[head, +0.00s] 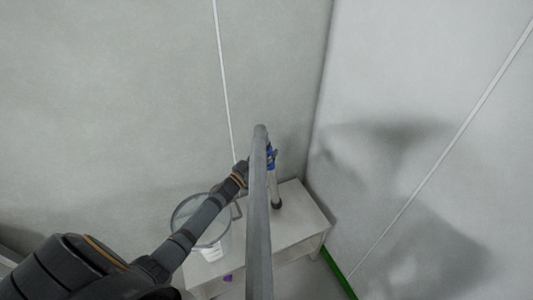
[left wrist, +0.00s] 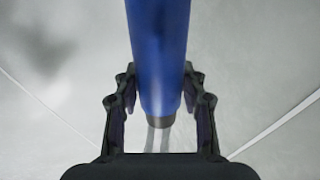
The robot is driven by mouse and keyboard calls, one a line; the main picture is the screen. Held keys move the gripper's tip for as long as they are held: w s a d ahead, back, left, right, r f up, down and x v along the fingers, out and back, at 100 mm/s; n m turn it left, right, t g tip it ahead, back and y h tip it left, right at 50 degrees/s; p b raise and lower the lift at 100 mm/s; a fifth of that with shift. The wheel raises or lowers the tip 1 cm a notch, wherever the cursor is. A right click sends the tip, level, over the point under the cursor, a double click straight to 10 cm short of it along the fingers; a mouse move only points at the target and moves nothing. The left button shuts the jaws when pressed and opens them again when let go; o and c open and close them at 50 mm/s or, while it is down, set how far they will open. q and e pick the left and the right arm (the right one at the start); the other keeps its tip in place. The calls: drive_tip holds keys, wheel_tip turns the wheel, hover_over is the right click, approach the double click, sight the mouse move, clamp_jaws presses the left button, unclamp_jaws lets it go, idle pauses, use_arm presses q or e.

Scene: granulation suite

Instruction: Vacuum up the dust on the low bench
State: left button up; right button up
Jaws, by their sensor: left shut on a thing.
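The low bench (head: 302,212) is a pale table against the wall, in the lower middle of the head view. A vacuum wand with a blue grip (head: 271,158) and a pale tube (head: 274,188) stands nearly upright over it, its dark lower end at or just above the top. My left gripper (head: 243,172) reaches in from the left, partly hidden by a grey bar. In the left wrist view my left gripper (left wrist: 160,100) is shut on the blue grip (left wrist: 158,55). I cannot make out any dust. My right gripper is out of view.
A round, clear-walled container (head: 186,212) stands on the bench's left part, beneath my left forearm. A long grey bar (head: 258,220), possibly the vacuum's hose, crosses the foreground. Walls close in behind and right. A green strip (head: 338,272) runs along the right wall's foot.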

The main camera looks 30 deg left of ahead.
sight(267, 141)
use_arm(q)
wheel_tip(267, 141, up, 8)
drive_tip(key=p, duration=0.6)
drive_tip(key=shift+f, duration=0.3)
